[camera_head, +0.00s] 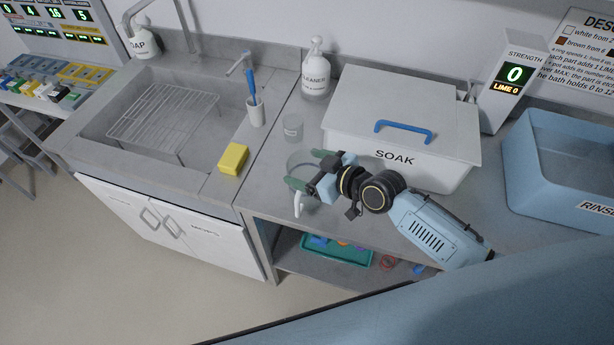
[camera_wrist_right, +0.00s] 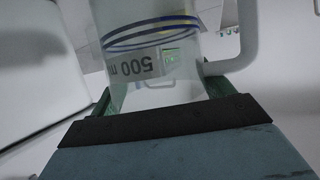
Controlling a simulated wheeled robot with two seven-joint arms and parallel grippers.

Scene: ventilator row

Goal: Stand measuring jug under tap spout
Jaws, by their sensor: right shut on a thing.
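The clear measuring jug (camera_head: 299,163) is at the front of the counter, left of the soak bath. Its pale handle (camera_head: 298,204) points toward the front edge. My right gripper (camera_head: 306,169) is shut around the jug's sides. In the right wrist view the jug (camera_wrist_right: 150,60) fills the space between the fingers, with blue bands and an upside-down "500 m" label; its handle is on the right. I cannot tell if its base touches the counter. A grey tap (camera_head: 183,22) rises behind the sink (camera_head: 86,160), partly cut off by the top edge. My left gripper is out of view.
The lidded soak bath (camera_head: 400,105) is close behind my right arm. A wire rack (camera_head: 163,115) lies in the sink.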

